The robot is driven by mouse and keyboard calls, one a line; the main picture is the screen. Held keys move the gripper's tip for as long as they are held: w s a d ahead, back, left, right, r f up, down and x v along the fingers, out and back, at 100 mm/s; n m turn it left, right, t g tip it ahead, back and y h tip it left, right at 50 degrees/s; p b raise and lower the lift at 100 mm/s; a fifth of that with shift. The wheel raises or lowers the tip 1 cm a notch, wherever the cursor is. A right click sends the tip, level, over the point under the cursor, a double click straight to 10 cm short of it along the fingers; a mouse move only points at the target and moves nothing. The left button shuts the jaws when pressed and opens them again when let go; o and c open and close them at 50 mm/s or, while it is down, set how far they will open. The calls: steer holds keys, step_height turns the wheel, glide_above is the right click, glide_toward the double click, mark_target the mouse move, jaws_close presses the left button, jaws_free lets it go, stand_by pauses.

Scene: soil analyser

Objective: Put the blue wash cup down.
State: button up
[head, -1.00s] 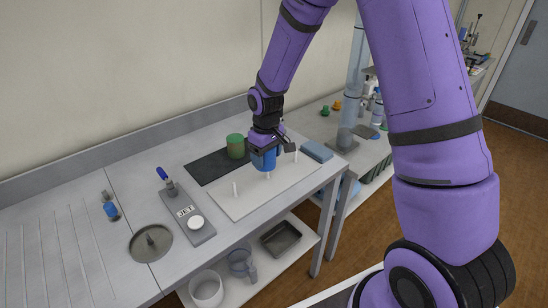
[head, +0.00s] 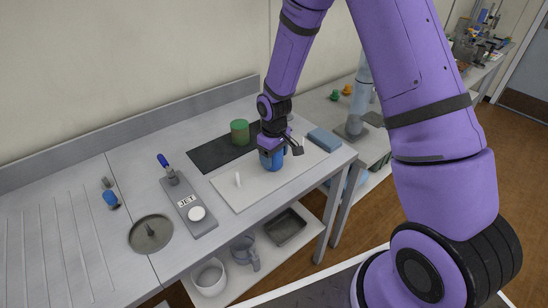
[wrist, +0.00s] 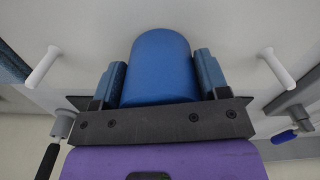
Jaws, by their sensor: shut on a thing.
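The blue wash cup (head: 271,161) is between the fingers of my gripper (head: 271,153), over the white board (head: 228,191). In the wrist view the blue cup (wrist: 160,62) fills the space between the two blue finger pads of my gripper (wrist: 160,72).
A green cup (head: 240,132) stands on a dark mat (head: 212,156) behind the board. A blue sponge-like block (head: 324,139) lies to the right. A grey device marked JET (head: 190,207) and a round metal dish (head: 150,233) are at left. A lower shelf holds containers.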

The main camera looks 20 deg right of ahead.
steer(key=shift+f, duration=0.45)
steer(key=shift+f, duration=0.1)
steer(key=o, duration=1.2)
step_height(320, 180, up, 12)
steer(key=shift+r, duration=0.15)
